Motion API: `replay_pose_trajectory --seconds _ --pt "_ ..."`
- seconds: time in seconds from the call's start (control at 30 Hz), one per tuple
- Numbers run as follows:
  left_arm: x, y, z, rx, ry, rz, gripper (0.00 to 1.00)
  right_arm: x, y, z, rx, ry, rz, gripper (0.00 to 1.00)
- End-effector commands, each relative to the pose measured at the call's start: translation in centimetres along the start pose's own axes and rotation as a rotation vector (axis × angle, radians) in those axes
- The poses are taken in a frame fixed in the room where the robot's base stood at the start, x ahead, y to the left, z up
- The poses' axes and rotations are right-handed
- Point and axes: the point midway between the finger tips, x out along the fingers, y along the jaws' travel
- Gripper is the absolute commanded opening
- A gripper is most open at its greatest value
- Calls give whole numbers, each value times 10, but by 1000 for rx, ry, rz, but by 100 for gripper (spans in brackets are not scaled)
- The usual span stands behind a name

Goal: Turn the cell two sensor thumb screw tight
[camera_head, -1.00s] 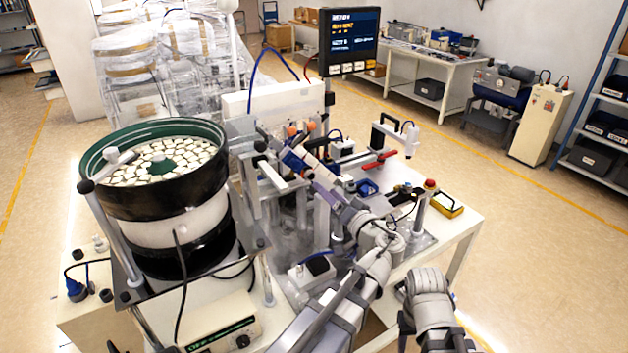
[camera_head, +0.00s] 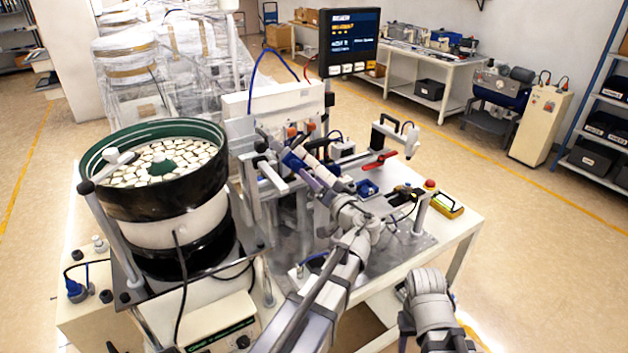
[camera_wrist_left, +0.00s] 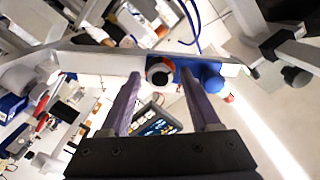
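My left gripper (camera_head: 303,166) reaches up into the feeder station from the front. In the left wrist view its two purple fingers (camera_wrist_left: 161,92) are spread apart. A round knob with an orange-red ring and dark centre (camera_wrist_left: 160,72) shows in the gap between them, on a pale bar beside a blue block (camera_wrist_left: 205,76). I cannot tell whether the fingers touch it. In the head view, orange-capped knobs (camera_head: 292,131) show just beyond the gripper. Which one is the cell two screw is unclear. My right arm shows at lower right, its gripper out of view.
The bowl feeder (camera_head: 160,200) full of white parts stands to the left. A monitor (camera_head: 348,42) rises behind the station. A red handle (camera_head: 380,159) and a yellow-edged box (camera_head: 447,206) are to the right. The table's right end has some free room.

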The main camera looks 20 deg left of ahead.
Motion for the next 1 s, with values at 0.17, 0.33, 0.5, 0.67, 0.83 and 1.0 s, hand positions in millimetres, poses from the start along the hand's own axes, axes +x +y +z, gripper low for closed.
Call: replay_pose_trajectory --seconds 0.17,0.33,0.5,0.67,0.83,1.0 --pt "0 0 0 0 0 0 41 0 0 0 0 0 0 50" --pt "0 0 0 0 0 0 22 0 0 0 0 0 0 50" --pt "0 0 0 0 0 0 3 0 0 0 0 0 0 50" --pt "0 0 0 0 0 0 0 0 0 0 0 0 0 50" --pt "0 0 0 8 0 0 0 0 0 0 0 0 0 50" --pt "0 0 0 57 0 0 0 0 0 0 0 0 0 50"
